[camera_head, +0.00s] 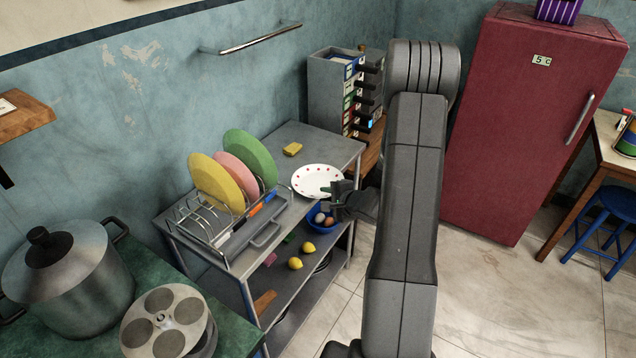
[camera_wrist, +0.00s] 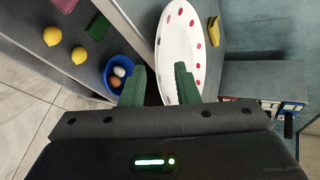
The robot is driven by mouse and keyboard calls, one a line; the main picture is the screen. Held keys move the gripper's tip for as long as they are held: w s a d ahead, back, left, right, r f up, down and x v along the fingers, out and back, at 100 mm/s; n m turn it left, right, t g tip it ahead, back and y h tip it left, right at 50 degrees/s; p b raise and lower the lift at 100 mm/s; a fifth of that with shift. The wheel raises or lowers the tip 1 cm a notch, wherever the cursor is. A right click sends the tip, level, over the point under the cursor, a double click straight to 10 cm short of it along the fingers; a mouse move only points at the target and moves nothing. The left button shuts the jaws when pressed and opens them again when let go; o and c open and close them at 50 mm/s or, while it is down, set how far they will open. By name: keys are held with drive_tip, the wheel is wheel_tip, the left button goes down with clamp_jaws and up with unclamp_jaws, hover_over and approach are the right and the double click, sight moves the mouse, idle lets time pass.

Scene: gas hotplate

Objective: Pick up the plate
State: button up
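A white plate with red dots along its rim (camera_head: 314,178) lies on the upper metal shelf, near its right front edge. It also shows in the wrist view (camera_wrist: 178,40), at top centre. My gripper (camera_head: 338,197) is at the plate's near right edge. In the wrist view my gripper (camera_wrist: 160,84) has its two green fingers apart, with part of the plate's rim showing between them. The right finger overlaps the plate in the picture. I cannot tell whether either finger touches it.
A dish rack (camera_head: 205,235) holds yellow, pink and green plates left of the white plate. A yellow sponge (camera_head: 292,149) lies behind. A blue bowl with eggs (camera_head: 311,222) and lemons (camera_head: 295,263) are on the lower shelf. Grey drawers (camera_head: 328,85) stand at the back.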

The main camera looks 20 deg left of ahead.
clamp_jaws()
drive_tip(key=shift+r, duration=0.15)
wheel_tip(320, 180, up, 10)
idle(0.5)
